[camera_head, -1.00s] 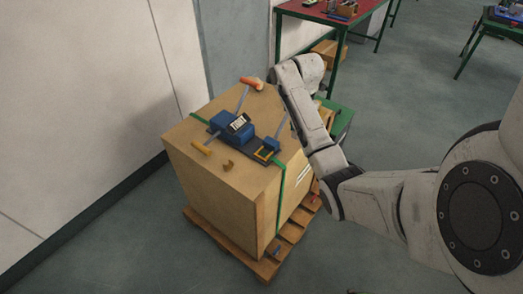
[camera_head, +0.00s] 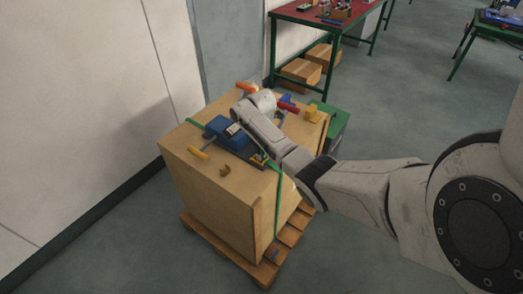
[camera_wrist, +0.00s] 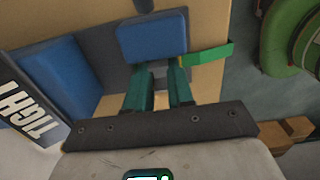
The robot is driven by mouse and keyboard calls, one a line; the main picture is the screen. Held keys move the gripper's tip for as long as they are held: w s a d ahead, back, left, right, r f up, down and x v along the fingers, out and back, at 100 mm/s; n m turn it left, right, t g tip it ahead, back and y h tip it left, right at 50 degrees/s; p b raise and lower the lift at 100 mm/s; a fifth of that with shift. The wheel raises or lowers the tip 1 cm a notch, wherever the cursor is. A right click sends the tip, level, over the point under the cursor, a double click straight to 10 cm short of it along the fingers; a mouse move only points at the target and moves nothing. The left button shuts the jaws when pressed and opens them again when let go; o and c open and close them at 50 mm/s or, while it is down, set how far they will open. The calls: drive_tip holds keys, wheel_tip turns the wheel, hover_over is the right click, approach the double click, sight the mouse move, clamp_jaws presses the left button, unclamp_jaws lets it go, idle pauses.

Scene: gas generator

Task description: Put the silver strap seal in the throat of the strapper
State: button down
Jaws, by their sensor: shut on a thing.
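The strapper (camera_head: 220,129) is a blue tool with orange handles, lying on top of a big cardboard box (camera_head: 210,190). In the wrist view, its blue block (camera_wrist: 152,38) and a larger blue part with a "TIGHT" label (camera_wrist: 30,110) show close by. The green strap (camera_wrist: 210,55) runs out to the right of the block. My gripper (camera_wrist: 163,70) has teal fingers pointing at the near side of the blue block, shut on a small grey piece, taken as the silver strap seal. The seal is mostly hidden between the fingertips. In the head view my arm hides the gripper.
The box stands on a wooden pallet (camera_head: 250,262) beside the wall. A red-handled tool (camera_head: 288,107) and a yellow item (camera_head: 313,116) are on the far right. A green thing (camera_wrist: 285,35) stands beyond the box.

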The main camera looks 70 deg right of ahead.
drive_tip(key=shift+f, duration=0.2)
drive_tip(key=shift+f, duration=0.15)
drive_tip(key=c, duration=1)
unclamp_jaws()
